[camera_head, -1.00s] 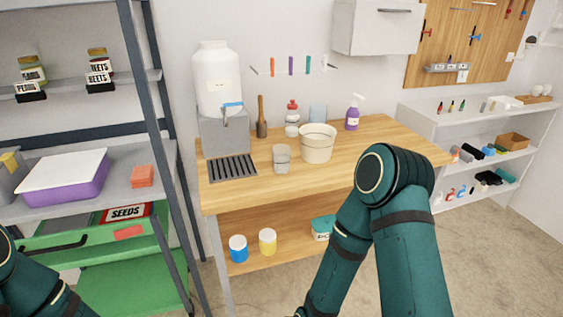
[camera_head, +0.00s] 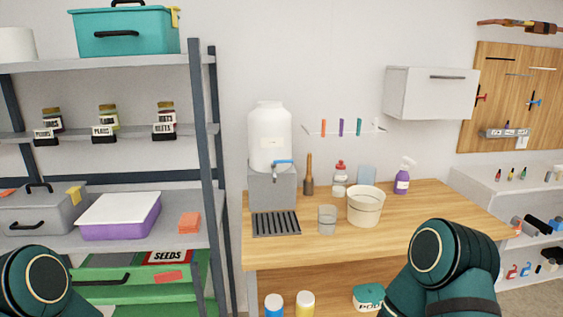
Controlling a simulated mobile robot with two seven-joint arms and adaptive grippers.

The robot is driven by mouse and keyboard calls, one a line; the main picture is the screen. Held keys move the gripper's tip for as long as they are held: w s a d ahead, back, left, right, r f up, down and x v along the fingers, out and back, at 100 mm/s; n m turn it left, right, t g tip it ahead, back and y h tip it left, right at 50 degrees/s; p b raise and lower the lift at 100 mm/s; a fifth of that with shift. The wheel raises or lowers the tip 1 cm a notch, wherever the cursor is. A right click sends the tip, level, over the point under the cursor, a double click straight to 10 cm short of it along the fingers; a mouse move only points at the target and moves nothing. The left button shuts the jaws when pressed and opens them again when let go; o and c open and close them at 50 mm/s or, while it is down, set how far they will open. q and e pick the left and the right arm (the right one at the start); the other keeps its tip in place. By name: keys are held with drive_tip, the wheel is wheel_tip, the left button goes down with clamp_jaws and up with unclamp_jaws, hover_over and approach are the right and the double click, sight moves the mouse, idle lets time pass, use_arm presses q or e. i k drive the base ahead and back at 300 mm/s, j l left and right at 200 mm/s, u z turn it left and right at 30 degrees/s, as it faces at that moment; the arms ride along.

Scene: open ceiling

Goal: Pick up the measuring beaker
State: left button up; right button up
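A clear measuring beaker (camera_head: 327,219) stands upright on the wooden workbench (camera_head: 290,252). It is between the black drip grate (camera_head: 276,223) on its left and a cream bucket (camera_head: 365,208) on its right. Parts of my two arms show at the lower left and lower right, with the right arm in front of the bench. Neither gripper shows, so nothing can be told of what they hold.
A white water jug (camera_head: 269,138) with a blue tap sits on a grey stand behind the grate. A purple spray bottle (camera_head: 402,178) and a red-capped bottle (camera_head: 340,178) stand further back. A loaded metal shelf (camera_head: 60,147) is at left.

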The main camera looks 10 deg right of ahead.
sight(327, 220)
drive_tip(key=i+z, duration=0.1)
drive_tip(key=z, duration=1.95)
drive_tip(key=i+j, duration=0.1)
drive_tip(key=j, duration=0.4)
drive_tip(key=i+j, duration=0.1)
drive_tip(key=j, duration=0.4)
